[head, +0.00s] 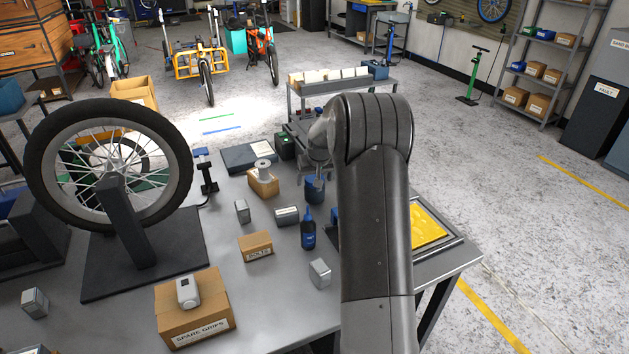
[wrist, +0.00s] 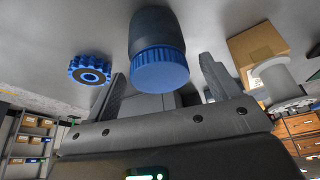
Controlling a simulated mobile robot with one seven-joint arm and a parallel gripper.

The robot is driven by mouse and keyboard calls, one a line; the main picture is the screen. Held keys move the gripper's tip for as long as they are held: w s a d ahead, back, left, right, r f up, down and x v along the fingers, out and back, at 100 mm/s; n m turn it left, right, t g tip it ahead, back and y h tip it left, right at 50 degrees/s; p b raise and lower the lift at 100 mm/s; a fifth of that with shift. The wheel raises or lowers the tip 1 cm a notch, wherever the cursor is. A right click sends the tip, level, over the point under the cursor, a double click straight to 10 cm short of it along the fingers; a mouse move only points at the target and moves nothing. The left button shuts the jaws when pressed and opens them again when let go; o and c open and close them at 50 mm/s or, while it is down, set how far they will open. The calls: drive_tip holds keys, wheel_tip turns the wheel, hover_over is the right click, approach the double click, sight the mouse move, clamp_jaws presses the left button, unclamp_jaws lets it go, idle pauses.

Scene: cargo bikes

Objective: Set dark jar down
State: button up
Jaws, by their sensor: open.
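The dark jar (wrist: 155,30) with a ribbed blue lid shows at the top middle of the wrist view, between the open fingers of my gripper (wrist: 162,72). In the head view the jar (head: 314,190) stands on the grey workbench (head: 225,215), just below my gripper (head: 315,172). My arm hides part of the gripper there. The fingers look apart from the jar on both sides; any slight touch cannot be told.
A blue toothed knob (wrist: 90,70) lies beside the jar. A cardboard box with a white spool (head: 263,180), a dark blue bottle (head: 308,230) and small grey boxes stand nearby. A wheel on a stand (head: 110,165) fills the left. A yellow tray (head: 428,226) lies right.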

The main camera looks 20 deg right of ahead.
drive_tip(key=d+v, duration=0.1)
drive_tip(key=v, duration=0.9)
drive_tip(key=s+a+r+n, duration=0.1)
drive_tip(key=s+a+r, duration=1.1)
drive_tip(key=s+a, duration=0.3)
drive_tip(key=s+a+f, duration=0.1)
drive_tip(key=s+a, duration=0.2)
drive_tip(key=s, duration=0.9)
drive_tip(key=s+a+f+n+t, duration=0.1)
drive_tip(key=s+a, duration=0.2)
drive_tip(key=s, duration=0.9)
drive_tip(key=shift+s+f+y, duration=0.2)
drive_tip(key=shift+s+y, duration=0.05)
drive_tip(key=shift+y, duration=0.15)
drive_tip(key=shift+o, duration=0.5)
drive_tip(key=shift+a, duration=0.1)
